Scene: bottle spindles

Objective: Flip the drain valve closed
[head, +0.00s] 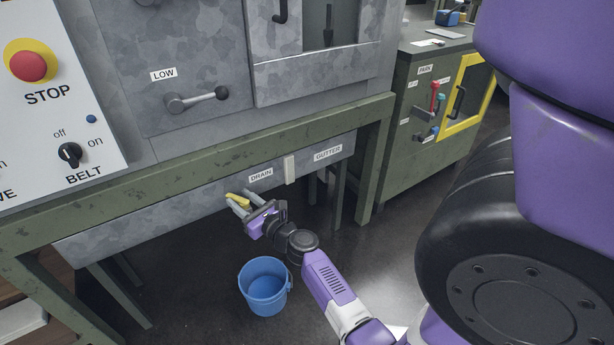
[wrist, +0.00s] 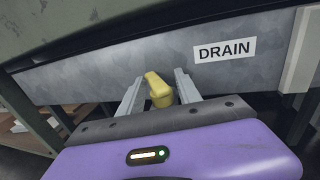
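The drain valve has a yellow handle (head: 238,199) on the grey gutter panel, just below and left of the DRAIN label (head: 261,174). In the wrist view the yellow handle (wrist: 157,88) stands between my two fingers, its upper end tilted to the left. My gripper (head: 240,203) is at the valve with its fingers apart, one on each side of the handle. In the wrist view my gripper (wrist: 157,90) shows gaps between the handle and both fingers. The valve's body behind the handle is mostly hidden.
A blue bucket (head: 265,287) stands on the floor below the valve. The green frame beam (head: 190,160) runs above the grey gutter panel (head: 150,216). A green cabinet (head: 425,120) with a yellow-framed door stands at the right. The floor around the bucket is open.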

